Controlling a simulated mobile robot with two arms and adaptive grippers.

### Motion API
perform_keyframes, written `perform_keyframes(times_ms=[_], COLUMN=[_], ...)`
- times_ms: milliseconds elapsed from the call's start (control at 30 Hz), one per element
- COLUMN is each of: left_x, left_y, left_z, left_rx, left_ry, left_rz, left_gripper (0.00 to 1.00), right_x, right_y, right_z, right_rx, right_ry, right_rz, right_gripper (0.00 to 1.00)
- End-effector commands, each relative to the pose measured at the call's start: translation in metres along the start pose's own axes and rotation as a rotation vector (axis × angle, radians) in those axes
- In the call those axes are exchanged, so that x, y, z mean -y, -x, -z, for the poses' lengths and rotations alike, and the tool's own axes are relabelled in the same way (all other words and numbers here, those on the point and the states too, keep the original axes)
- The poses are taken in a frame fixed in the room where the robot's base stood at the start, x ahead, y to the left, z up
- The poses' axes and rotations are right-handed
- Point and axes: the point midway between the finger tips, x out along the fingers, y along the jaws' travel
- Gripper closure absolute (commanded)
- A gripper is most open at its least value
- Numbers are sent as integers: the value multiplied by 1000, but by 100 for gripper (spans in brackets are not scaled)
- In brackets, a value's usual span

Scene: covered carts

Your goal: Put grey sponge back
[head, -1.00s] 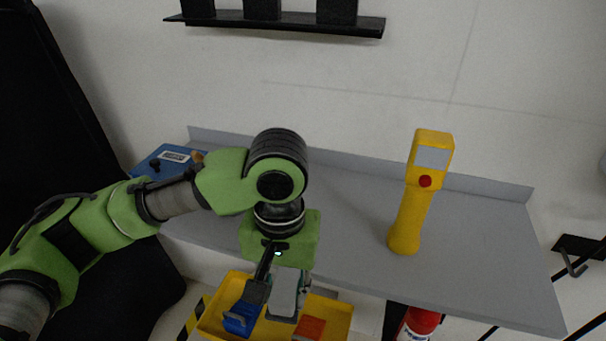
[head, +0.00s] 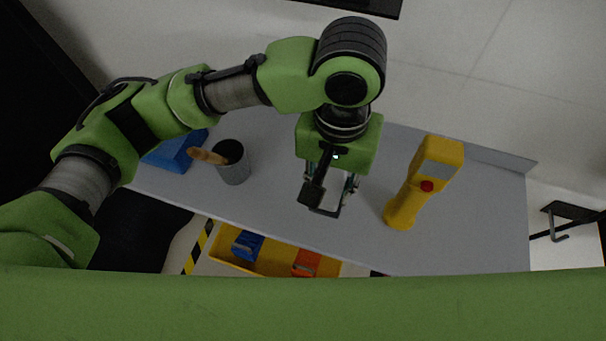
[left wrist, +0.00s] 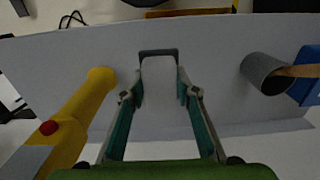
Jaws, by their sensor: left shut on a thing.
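My left gripper (head: 328,195) is over the grey table, between the grey cup and the yellow handheld device. In the left wrist view the left gripper (left wrist: 160,93) is shut on a light grey block, the grey sponge (left wrist: 160,82), with a darker end pointing away. In the head view the sponge is hard to make out against the grey table. A yellow bin (head: 275,262) sits below the table's front edge, holding a blue thing (head: 247,245) and an orange thing (head: 306,263). My right gripper is not in view.
On the grey table (head: 460,225), a yellow device (head: 412,190) with a red button stands right of the gripper. A grey cup (head: 234,168) with a wooden handle and a blue box (head: 178,153) are at left. A dark wall shelf (head: 365,6) is above.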

Motion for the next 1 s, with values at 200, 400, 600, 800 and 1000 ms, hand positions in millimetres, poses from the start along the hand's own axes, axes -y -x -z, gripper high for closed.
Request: perform_keyframes(times_ms=[200,400,600,800,1000], left_x=[39,54,64,64,64], left_y=[-32,-58,-72,-98,-103], left_z=[29,42,50,50,51], left_rx=[4,1,0,1,-2], left_ry=[5,1,2,-1,-1], left_rz=[3,1,2,2,1], left_gripper=[88,88,88,88,88], right_x=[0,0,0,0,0], right_y=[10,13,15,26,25], right_z=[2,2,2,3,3], right_rx=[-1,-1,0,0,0], right_ry=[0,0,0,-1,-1], right_rz=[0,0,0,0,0], right_gripper=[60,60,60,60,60])
